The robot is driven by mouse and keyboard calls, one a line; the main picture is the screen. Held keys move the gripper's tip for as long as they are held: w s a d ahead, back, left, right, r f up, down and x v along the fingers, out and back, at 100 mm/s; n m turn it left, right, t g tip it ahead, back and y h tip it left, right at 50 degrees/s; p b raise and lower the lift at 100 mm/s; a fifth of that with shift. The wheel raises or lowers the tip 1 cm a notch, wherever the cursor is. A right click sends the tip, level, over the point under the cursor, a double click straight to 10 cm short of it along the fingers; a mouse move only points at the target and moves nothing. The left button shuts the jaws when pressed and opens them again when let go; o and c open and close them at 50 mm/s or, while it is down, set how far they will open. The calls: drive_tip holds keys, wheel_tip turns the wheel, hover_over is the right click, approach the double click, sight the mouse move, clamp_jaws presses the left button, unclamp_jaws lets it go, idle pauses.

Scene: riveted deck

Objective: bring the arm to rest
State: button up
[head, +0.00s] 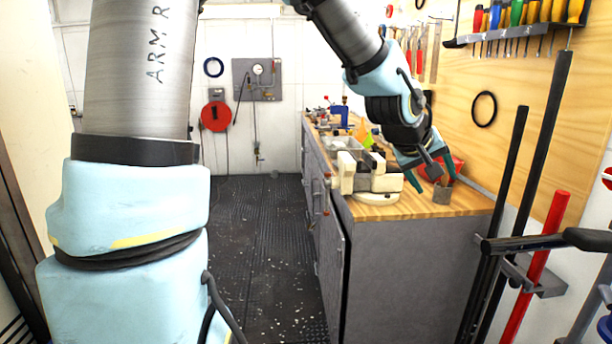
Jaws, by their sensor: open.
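My arm comes in from the top of the head view and bends down over the right-hand workbench (420,208). My gripper (436,184) is low over the front part of the bench top, its two teal fingers spread apart. A small grey cup (443,194) stands on the bench right by the fingertips. A dark piece shows between the fingers, just above the cup; I cannot tell whether it belongs to my gripper or to something in the cup. I see nothing clamped between the fingers.
A cream vise (368,176) stands just left of my gripper. A red bin (452,165) is close behind it. Tools hang on the wooden wall panel (470,70) to the right. Black and red bars (535,265) rise at the right front.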

drive_tip(key=w+a+f+y, duration=0.15)
drive_tip(key=a+f, duration=0.25)
drive_tip(key=a, duration=0.5)
drive_tip(key=w+a+f+y, duration=0.1)
drive_tip(key=a+f+y, duration=0.25)
drive_tip(key=a, duration=0.55)
drive_tip(key=s+a+f+g+y, duration=0.1)
drive_tip(key=s+a, duration=0.3)
drive_tip(key=a, duration=0.5)
drive_tip(key=s+a+f+g+y, duration=0.1)
drive_tip(key=s+a+f+g, duration=0.1)
drive_tip(key=a, duration=0.8)
wheel_tip(320, 180, down, 2)
drive_tip(key=shift+s+n, duration=0.4)
drive_tip(key=shift+s, duration=0.45)
drive_tip(key=shift+a, duration=0.1)
